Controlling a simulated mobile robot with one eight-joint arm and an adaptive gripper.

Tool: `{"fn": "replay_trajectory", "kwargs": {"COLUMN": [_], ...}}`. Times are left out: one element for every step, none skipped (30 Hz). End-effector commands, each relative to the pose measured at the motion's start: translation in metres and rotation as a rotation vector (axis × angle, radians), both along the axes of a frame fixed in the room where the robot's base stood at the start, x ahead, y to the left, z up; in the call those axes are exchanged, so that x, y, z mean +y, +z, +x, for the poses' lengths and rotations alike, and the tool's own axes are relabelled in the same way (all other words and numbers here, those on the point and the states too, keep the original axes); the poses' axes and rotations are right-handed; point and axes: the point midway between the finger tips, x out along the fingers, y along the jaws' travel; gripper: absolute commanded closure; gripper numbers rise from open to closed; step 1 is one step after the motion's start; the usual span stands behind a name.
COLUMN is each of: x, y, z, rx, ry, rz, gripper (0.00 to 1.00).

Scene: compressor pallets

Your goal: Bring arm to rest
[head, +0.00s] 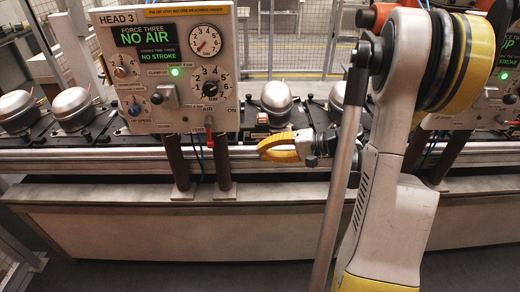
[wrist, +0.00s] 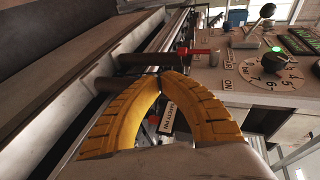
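My gripper (head: 262,148) has two yellow ribbed fingers and is in front of the conveyor, just right of the HEAD 3 panel's posts, pointing left in the head view. In the wrist view the curved fingers of my gripper (wrist: 162,76) meet at their tips, with nothing seen held between them. My arm rises large on the right of the head view and bends down to the gripper. The HEAD 3 control panel (head: 165,97) reads NO AIR and NO STROKE; it also shows in the wrist view (wrist: 233,68).
A red-handled AIR lever (head: 209,137) hangs under the panel; the lever (wrist: 198,52) appears beyond the fingertips. Dark posts (head: 222,160) carry the panel. Rounded metal compressors (head: 277,97) sit along the conveyor rail (head: 110,155). A second panel (head: 503,75) stands behind my arm.

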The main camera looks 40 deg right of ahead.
Motion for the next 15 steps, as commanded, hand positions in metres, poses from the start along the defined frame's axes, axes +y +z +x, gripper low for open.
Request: {"fn": "replay_trajectory", "kwargs": {"x": [0.0,0.0,0.0,0.0,0.0,0.0,0.0,0.001,0.002,0.005,0.009,0.017,0.024,0.034,0.047], "y": [0.0,0.0,0.0,0.0,0.0,0.0,0.0,0.0,0.001,0.002,0.003,0.004,0.006,0.008,0.01], "z": [0.0,0.0,0.0,0.0,0.0,0.0,0.0,0.0,0.001,0.001,0.002,0.003,0.004,0.004,0.003], "rx": [0.0,0.0,0.0,0.0,0.0,0.0,0.0,0.001,0.004,0.009,0.017,0.034,0.049,0.067,0.094], "ry": [0.0,0.0,0.0,0.0,0.0,0.0,0.0,0.0,0.002,0.005,0.008,0.015,0.021,0.03,0.04], "rz": [0.0,0.0,0.0,0.0,0.0,0.0,0.0,-0.001,-0.004,-0.01,-0.018,-0.037,-0.056,-0.079,-0.118], "gripper": [1.0,1.0,1.0,1.0,1.0,1.0,1.0,1.0,1.0,1.0,1.0,1.0,1.0,1.0,1.0]}}
